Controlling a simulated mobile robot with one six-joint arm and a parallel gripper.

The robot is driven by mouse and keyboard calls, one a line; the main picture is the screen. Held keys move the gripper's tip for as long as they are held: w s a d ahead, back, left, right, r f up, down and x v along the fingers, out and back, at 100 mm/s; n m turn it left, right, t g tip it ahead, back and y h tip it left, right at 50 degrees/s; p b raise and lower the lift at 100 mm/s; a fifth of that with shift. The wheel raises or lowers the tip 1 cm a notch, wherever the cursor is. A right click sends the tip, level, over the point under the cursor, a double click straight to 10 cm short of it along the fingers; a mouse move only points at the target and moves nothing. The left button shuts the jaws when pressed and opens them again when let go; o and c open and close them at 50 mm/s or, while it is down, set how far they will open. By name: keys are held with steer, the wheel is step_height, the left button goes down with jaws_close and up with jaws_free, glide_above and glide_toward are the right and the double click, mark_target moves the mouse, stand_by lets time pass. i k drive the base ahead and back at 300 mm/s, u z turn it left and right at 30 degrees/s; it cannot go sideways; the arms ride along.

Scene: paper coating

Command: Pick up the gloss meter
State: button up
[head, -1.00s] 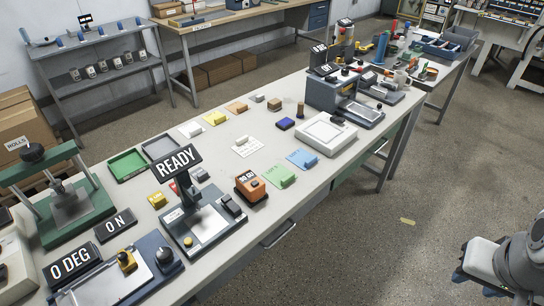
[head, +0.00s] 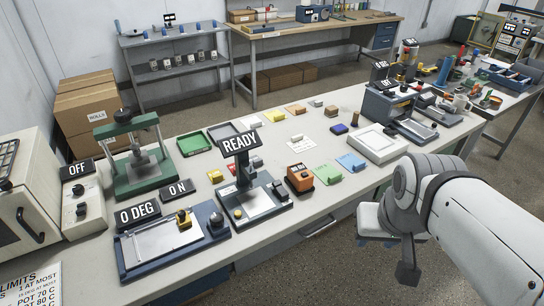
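The gloss meter looks to be the small orange box-shaped device (head: 299,178) with a dark display on top. It stands on the bench, right of the READY stand and left of the green pad. My gripper (head: 376,240) is at the end of my white arm, in front of the bench's near edge and to the right of the orange device. It is apart from the device, and nothing is seen held in it.
The READY stand (head: 246,196) is close left of the meter. A green pad (head: 327,175) and a blue pad (head: 351,162) lie to its right, then a white scale-like box (head: 377,143). The bench's near edge runs between gripper and meter. Floor in front is open.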

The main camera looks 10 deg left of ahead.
mark_target(294, 171)
steer(key=i, duration=1)
steer(key=u, duration=0.05)
